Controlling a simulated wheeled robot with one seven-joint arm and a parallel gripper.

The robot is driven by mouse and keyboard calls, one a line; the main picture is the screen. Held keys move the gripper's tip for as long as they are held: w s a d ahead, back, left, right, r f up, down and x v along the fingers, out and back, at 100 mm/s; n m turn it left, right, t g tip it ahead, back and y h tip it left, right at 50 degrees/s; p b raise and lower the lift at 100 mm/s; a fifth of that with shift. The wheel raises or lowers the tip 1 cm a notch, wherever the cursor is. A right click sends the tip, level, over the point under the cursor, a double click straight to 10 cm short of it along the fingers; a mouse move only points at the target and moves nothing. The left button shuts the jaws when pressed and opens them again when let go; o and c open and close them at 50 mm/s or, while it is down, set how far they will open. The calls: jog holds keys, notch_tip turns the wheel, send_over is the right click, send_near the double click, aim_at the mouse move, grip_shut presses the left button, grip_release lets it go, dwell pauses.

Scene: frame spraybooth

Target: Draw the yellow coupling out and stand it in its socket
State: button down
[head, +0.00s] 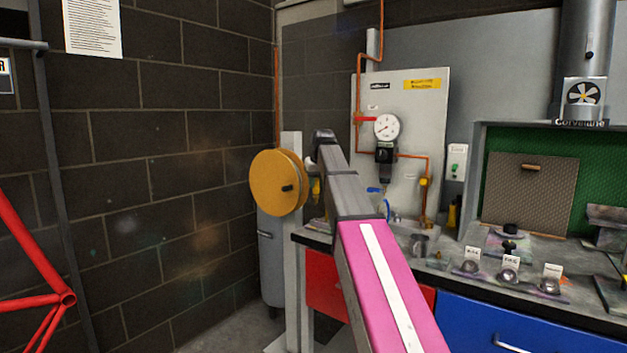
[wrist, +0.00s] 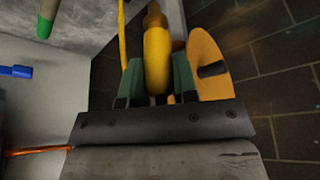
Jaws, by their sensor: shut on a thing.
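The yellow coupling (wrist: 157,58) is between the two green-faced fingers of my gripper (wrist: 158,76) in the wrist view. The gripper is shut on it; its upper end narrows to a brownish tip. A thin yellow hose (wrist: 122,35) runs just left of it. In the head view my arm reaches away toward the reel and mostly hides the gripper; a small yellow piece (head: 316,188) shows just right of the reel, but I cannot tell whether it is the coupling. I cannot make out which fitting is the coupling's socket.
An orange-yellow reel (head: 277,183) is close beside the gripper, on its right in the wrist view (wrist: 206,62). A gauge panel (head: 405,110) with copper pipes stands behind the bench. Several labelled round pieces (head: 509,268) sit on the bench top. A red frame (head: 35,270) is at left.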

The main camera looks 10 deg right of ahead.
aim_at(317, 198)
jog(key=shift+w+f, duration=0.15)
jog(key=shift+f, duration=3.75)
jog(key=shift+f, duration=0.6)
jog(key=c, duration=0.8)
grip_release()
jog(key=shift+r, duration=0.1)
